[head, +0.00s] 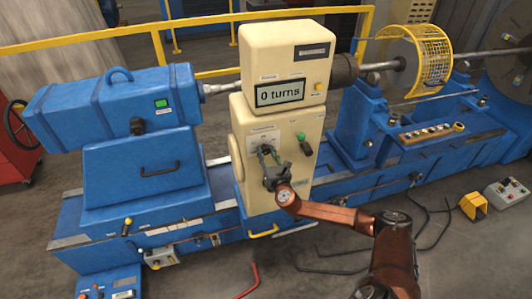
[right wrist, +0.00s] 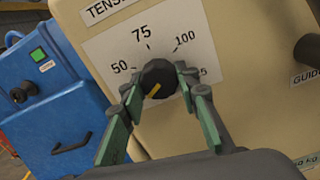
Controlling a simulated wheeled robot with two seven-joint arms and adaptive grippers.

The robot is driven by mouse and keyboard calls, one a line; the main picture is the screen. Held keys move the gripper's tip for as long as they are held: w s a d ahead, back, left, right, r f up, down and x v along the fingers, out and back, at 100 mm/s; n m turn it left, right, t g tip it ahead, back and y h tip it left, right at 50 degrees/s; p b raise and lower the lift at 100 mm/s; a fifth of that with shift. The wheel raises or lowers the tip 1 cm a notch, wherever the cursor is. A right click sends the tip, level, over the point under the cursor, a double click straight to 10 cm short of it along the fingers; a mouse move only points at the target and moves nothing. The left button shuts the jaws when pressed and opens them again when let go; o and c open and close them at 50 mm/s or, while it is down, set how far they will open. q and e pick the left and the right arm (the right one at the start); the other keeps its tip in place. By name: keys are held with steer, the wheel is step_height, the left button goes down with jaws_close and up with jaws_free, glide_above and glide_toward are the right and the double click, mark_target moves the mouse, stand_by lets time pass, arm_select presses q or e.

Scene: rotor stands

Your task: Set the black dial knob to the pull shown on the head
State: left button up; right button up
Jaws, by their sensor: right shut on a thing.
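The black dial knob (right wrist: 158,78) sits on a white scale plate (right wrist: 115,55) marked 50, 75, 100 and a partly hidden number ending in 5. Its yellow pointer line slants toward the lower left, below the 50 mark. My right gripper (right wrist: 161,84) is shut on the knob, one green finger on each side; in the head view the right gripper (head: 266,152) covers the knob. My left gripper is out of view.
A second dark knob (head: 306,149) labelled GUIDE and a green button (head: 300,136) sit right of the dial on the cream cabinet (head: 300,180). A blue motor housing (head: 110,105) stands left. A yellow handle (head: 263,232) sticks out below.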

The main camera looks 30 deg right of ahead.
steer(key=shift+c, duration=0.5)
steer(key=shift+f+m, duration=0.1)
steer(key=shift+m, duration=0.2)
steer(key=shift+f+m+b, duration=0.1)
steer(key=shift+m+b, duration=0.75)
steer(key=shift+m, duration=0.15)
steer(key=m+b, duration=0.1)
steer(key=m, duration=0.1)
steer(key=shift+m, duration=0.3)
steer(key=m+b, duration=0.1)
steer(key=m, duration=0.2)
steer(key=shift+a+m, duration=0.1)
steer(key=shift+m, duration=0.2)
steer(key=shift+r+m+b, duration=0.25)
steer(key=shift+m+b, duration=0.3)
steer(key=shift+m, duration=0.95)
steer(key=o, duration=1.2)
steer(key=shift+c, duration=0.2)
